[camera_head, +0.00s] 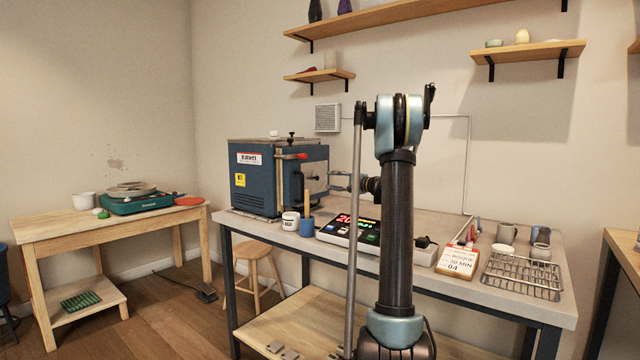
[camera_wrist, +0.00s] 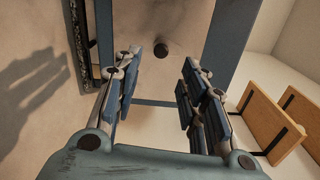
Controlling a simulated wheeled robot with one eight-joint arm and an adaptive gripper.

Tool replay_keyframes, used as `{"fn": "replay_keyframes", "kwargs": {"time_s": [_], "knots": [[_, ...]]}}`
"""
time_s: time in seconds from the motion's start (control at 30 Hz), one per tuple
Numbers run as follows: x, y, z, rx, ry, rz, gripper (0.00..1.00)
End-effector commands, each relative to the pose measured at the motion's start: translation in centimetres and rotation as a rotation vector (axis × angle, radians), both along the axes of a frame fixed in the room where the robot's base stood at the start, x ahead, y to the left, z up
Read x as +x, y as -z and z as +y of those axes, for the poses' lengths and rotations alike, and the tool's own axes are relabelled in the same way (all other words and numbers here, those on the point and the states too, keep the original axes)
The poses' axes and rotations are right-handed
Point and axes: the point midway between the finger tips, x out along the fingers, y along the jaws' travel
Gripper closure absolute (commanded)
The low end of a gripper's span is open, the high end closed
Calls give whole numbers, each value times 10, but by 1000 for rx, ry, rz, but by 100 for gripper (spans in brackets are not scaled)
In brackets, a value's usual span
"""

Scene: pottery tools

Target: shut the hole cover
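The blue kiln (camera_head: 258,180) stands at the left end of the metal-framed table, its pale front facing right. A small dark round piece shows on that front in the head view (camera_head: 315,177). A dark round spot (camera_wrist: 161,50) also shows on the kiln front in the wrist view; I cannot tell whether it is the hole or its cover. My gripper (camera_head: 335,182) is level with the kiln front, to its right. In the wrist view my gripper (camera_wrist: 163,58) is open and empty, its fingers on either side of the dark spot, apparently not touching it.
A red-handled lever (camera_head: 291,156) sits at the kiln's upper front edge. A wire rack (camera_head: 522,277) lies at the right.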

Motion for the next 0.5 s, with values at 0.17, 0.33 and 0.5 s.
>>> {"fn": "replay_keyframes", "kwargs": {"time_s": [0.17,0.33,0.5], "knots": [[22,0,25,0,-2,0,61],[40,0,43,0,-1,0,61],[51,0,55,0,-1,0,61]]}}
